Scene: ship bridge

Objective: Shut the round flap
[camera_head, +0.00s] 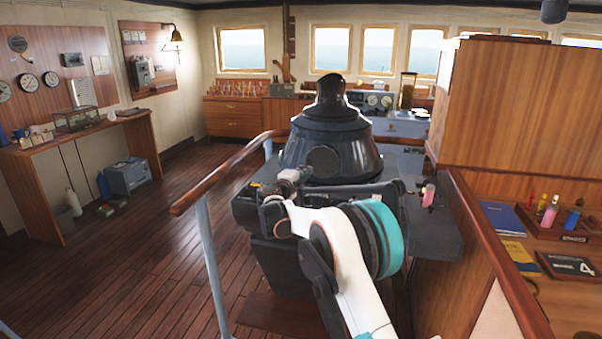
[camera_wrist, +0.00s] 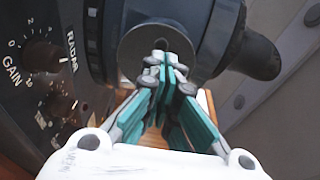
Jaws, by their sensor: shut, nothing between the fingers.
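The round flap (camera_head: 322,161) is a dark disc on the near side of the black cone-shaped radar hood (camera_head: 350,143). In the wrist view the flap (camera_wrist: 134,46) is a grey disc straight ahead, its lower part hidden behind my fingers. My gripper (camera_head: 300,173) is just below and left of the flap in the head view. In the wrist view my gripper (camera_wrist: 164,62) is shut and empty, its tips in front of the disc. I cannot tell whether they touch it, or how far the flap stands from the hood.
A panel with radar and gain knobs (camera_wrist: 45,60) lies left in the wrist view, and the hood's black eyepiece (camera_wrist: 258,55) right. A wooden handrail (camera_head: 222,172) runs left of the radar console. A wooden desk (camera_head: 560,262) stands right.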

